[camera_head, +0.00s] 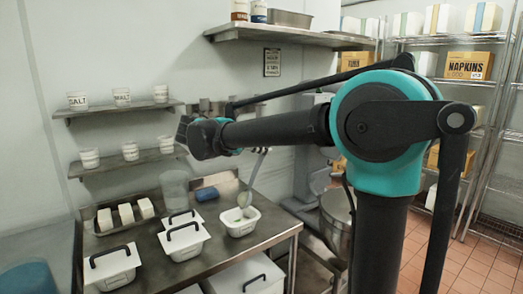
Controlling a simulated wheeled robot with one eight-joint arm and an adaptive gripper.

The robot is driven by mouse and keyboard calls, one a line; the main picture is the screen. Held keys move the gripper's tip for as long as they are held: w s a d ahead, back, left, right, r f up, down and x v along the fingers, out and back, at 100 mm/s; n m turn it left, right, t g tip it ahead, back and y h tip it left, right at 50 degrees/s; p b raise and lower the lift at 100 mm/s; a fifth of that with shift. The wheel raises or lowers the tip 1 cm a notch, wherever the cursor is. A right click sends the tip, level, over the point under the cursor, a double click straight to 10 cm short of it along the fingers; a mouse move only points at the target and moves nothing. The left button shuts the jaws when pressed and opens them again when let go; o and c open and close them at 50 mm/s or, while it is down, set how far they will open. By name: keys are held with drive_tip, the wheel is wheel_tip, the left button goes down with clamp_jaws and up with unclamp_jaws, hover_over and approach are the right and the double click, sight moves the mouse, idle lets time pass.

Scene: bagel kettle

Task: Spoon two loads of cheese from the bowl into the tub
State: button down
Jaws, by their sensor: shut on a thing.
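A long spoon (256,168) slants down over an open white tub (239,229) at the right end of the steel counter. Its pale, greenish lower end (243,200) is at the tub's opening; I cannot tell whether it touches anything inside. Something pale lies in the tub. My gripper (262,151) is mostly hidden behind my forearm and is shut on the upper part of the spoon handle. I cannot clearly make out a bowl of cheese. A clear round vessel (174,188) stands behind the tub to the left; its contents are unclear.
Several white containers with black-handled lids (183,241) crowd the counter's left and front. A dark tray (104,226) holds three white blocks. A blue item (206,195) lies near the wall. Shelves with white cups (130,151) hang above. A large metal pot (337,208) stands right of the counter.

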drive_tip(key=s+a+r+n+t+h, duration=0.1)
drive_tip(key=s+a+t+h, duration=0.1)
drive_tip(key=a, duration=0.8)
drive_tip(key=shift+s+a+t+h, duration=0.15)
drive_tip(key=shift+s+t+h, duration=0.25)
drive_tip(key=shift+s+h, duration=0.75)
idle(0.6)
drive_tip(key=shift+w+r+h, duration=0.1)
drive_tip(key=shift+w+h, duration=0.15)
drive_tip(key=shift+w, duration=0.1)
idle(1.1)
drive_tip(key=w+d+f+g+y, duration=0.1)
drive_tip(key=w+d+y, duration=0.1)
drive_tip(key=d, duration=0.3)
drive_tip(key=w+d+f+m+g+y, duration=0.1)
drive_tip(key=w+d+f+g+y, duration=0.1)
drive_tip(key=d, duration=0.4)
drive_tip(key=w+d+f+g+y, duration=0.1)
drive_tip(key=w+d+y, duration=0.1)
drive_tip(key=d+y, duration=0.2)
drive_tip(key=shift+d+f+m+g+y, duration=0.2)
drive_tip(key=shift+d+m+g+y, duration=0.1)
drive_tip(key=shift+d, duration=0.75)
drive_tip(key=s+d+f+g+y, duration=0.2)
drive_tip(key=s+d+f+y, duration=0.4)
drive_tip(key=s+d+f, duration=0.3)
drive_tip(key=shift+s+d+f+m+g+y, duration=0.4)
drive_tip(key=shift+d+f, duration=0.25)
drive_tip(key=shift+d, duration=0.4)
